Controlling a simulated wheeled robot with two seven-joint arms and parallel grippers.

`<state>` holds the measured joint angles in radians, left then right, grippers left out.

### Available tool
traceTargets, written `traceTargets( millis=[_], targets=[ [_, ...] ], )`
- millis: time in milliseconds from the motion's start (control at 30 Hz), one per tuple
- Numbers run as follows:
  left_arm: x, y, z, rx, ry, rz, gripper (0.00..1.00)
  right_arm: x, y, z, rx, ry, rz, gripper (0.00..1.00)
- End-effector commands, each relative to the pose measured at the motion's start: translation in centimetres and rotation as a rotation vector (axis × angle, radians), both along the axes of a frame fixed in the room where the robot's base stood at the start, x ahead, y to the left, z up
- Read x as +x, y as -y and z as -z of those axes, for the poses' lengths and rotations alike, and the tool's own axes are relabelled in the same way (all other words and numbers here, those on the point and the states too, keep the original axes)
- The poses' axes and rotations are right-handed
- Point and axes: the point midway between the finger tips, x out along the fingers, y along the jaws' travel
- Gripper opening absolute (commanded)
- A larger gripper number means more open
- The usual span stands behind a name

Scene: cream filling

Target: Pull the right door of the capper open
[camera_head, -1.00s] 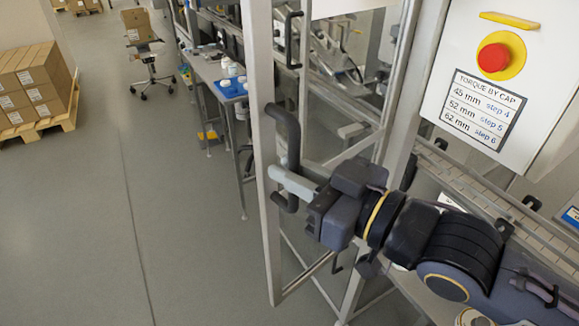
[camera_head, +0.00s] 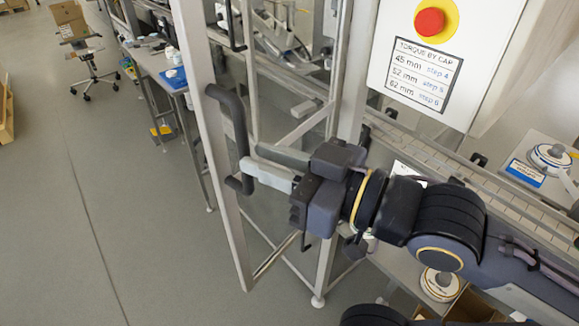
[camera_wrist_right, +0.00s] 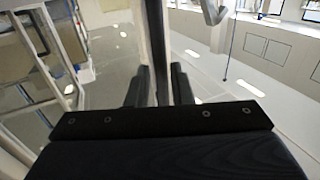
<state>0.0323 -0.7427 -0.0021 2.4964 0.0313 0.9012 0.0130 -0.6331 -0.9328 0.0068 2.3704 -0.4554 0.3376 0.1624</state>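The right door of the capper (camera_head: 187,55) is a grey metal-framed panel standing swung out from the machine. Its dark D-shaped handle (camera_head: 231,108) is on the frame's outer edge. My right gripper (camera_head: 250,162) comes from the right, with its two light grey fingers apart and their tips at the handle's upright bar. In the right wrist view, the gripper's fingers (camera_wrist_right: 158,85) stand on either side of the dark upright bar, with a gap between them; they look open. My left gripper is not in view.
A white control box with a red button (camera_head: 429,22) and torque label hangs at the upper right. A conveyor (camera_head: 440,165) runs behind my right arm. A workbench (camera_head: 160,80) and chair (camera_head: 88,65) stand farther back. The grey floor at left is clear.

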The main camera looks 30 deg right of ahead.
Motion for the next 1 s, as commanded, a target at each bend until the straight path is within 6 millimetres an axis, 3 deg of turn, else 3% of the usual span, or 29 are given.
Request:
traceTargets(
  millis=[133, 333, 867, 1000],
  targets=[
    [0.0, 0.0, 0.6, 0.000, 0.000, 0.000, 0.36, -2.2, 1.2, 0.0, 0.004, 0.007, 0.000, 0.20],
    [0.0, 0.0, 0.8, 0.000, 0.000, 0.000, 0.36, -3.6, 2.0, 0.0, 0.000, 0.002, -0.001, 0.20],
    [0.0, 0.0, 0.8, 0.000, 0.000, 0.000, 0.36, -3.7, 2.1, 0.1, -0.001, -0.002, 0.000, 0.20],
    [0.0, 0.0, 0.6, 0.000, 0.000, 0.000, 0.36, -2.3, 2.1, 2.6, -0.026, -0.121, 0.043, 0.20]
  ],
)
